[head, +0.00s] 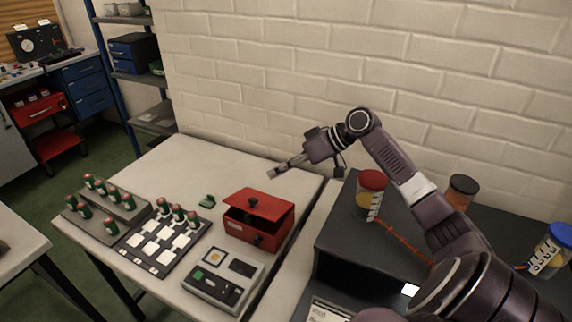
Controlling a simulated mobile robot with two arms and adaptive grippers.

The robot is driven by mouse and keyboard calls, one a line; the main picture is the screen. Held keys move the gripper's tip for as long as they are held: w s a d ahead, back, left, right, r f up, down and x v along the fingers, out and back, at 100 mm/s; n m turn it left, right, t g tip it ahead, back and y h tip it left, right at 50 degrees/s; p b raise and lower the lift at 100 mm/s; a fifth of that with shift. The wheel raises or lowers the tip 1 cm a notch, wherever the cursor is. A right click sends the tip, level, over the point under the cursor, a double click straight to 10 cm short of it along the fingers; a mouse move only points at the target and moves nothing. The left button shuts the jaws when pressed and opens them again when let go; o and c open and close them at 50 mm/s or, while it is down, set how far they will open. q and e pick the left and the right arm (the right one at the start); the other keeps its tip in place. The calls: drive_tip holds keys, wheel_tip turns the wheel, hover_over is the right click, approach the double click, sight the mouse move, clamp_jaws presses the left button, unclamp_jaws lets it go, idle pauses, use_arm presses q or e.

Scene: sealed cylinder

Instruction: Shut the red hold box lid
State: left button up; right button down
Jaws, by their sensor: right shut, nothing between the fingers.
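The red hold box (249,233) stands on the white table, left of the dark bench. Its red lid (270,204), with a black knob on it, lies over the top of the box. A dark gap shows under the lid's front left edge, so it looks not fully down. My right gripper (273,173) is shut and empty, in the air above and behind the box, apart from the lid. My left gripper is not in view.
A grey device (222,278) sits in front of the box. A dark tray (139,262) with white squares and several green-red cylinders is to its left, beside a stepped rack (128,212). A red-capped jar (370,196) stands on the dark bench. The table's back is clear.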

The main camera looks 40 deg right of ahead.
sight(254, 210)
drive_tip(key=w+a+f, duration=0.1)
drive_tip(key=f, duration=0.1)
drive_tip(key=a+f+p, duration=0.1)
drive_tip(key=w+a+f+p, duration=0.1)
drive_tip(key=f, duration=0.1)
drive_tip(key=shift+w+a+f, duration=0.25)
drive_tip(key=shift+w+f, duration=0.05)
drive_tip(key=shift+f, duration=0.05)
drive_tip(key=shift+s+a+f+p, duration=0.1)
drive_tip(key=shift+f+p, duration=0.25)
drive_tip(key=shift+f, duration=0.25)
drive_tip(key=shift+s+a+f, duration=0.15)
drive_tip(key=shift+a+f, duration=0.1)
drive_tip(key=shift+a, duration=0.05)
drive_tip(key=a+f+h, duration=0.1)
drive_tip(key=s+a+f+n+h, duration=0.1)
drive_tip(key=f, duration=0.1)
drive_tip(key=shift+n+t, duration=0.3)
drive_tip(key=shift+t, duration=0.1)
drive_tip(key=shift+a+f, duration=0.15)
drive_tip(key=shift+f, duration=0.05)
